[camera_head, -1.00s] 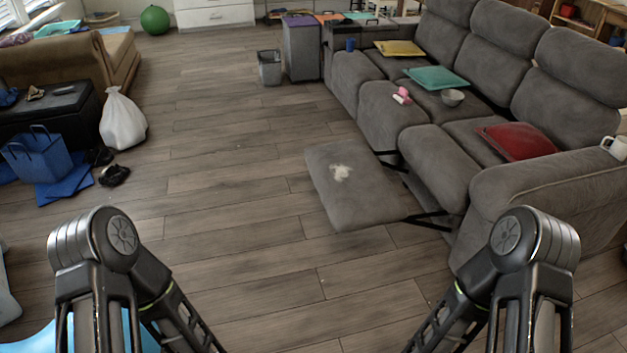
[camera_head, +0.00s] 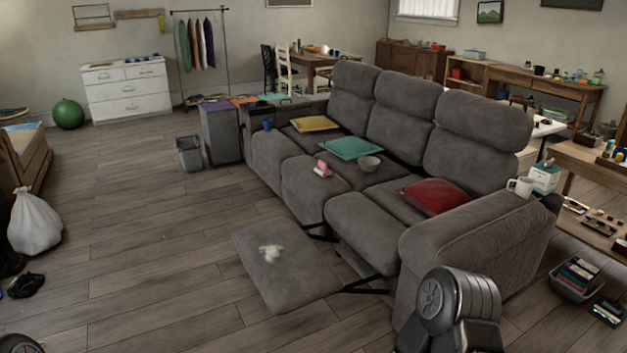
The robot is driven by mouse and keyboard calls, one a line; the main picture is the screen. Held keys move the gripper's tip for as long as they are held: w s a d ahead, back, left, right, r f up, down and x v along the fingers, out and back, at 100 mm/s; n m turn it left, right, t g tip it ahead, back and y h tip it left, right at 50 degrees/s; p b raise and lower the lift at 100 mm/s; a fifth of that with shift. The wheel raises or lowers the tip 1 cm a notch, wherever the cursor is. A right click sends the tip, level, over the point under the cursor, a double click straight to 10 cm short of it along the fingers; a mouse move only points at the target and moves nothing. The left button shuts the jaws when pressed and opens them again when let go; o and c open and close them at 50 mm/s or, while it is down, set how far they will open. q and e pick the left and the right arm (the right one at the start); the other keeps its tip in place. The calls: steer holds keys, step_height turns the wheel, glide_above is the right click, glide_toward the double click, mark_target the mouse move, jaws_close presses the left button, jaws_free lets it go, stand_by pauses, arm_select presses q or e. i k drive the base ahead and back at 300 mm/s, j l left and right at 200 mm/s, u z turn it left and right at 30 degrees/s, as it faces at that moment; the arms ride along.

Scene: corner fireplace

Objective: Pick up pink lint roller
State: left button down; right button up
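The pink lint roller (camera_head: 322,170) lies on the front of the middle seat of the grey sofa (camera_head: 450,239). It is small in the view, with a pink part and a paler end. My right arm shows at the bottom right, in front of the sofa's near armrest, and its gripper is out of the frame. Only a bit of my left arm shows at the bottom left corner, and its gripper is out of the frame. Both arms are well short of the lint roller.
The near footrest (camera_head: 290,281) is extended and has a whitish patch (camera_head: 271,252) on it. Left of the footrest, the wood floor (camera_head: 140,260) is mostly clear.

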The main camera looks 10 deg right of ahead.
mark_target(320, 169)
steer(key=i+u, duration=0.3)
steer(key=i, duration=0.75)
steer(key=i+l+u, duration=0.1)
steer(key=i, duration=0.75)
steer(key=i+l+u, duration=0.1)
steer(key=i, duration=0.8)
steer(key=i+z, duration=0.15)
steer(key=i, duration=0.4)
steer(key=i+z, duration=0.15)
steer(key=i, duration=0.35)
steer(key=i+z, duration=0.15)
steer(key=i, duration=0.4)
steer(key=i+j+z, duration=0.15)
steer(key=i, duration=0.35)
steer(key=i+j+z, duration=0.1)
steer(key=i, duration=0.4)
steer(key=i+z, duration=0.8)
steer(key=i, duration=0.2)
steer(key=i+j+z, duration=0.4)
steer(key=i+z, duration=0.45)
steer(key=z, duration=0.45)
steer(key=i, duration=0.05)
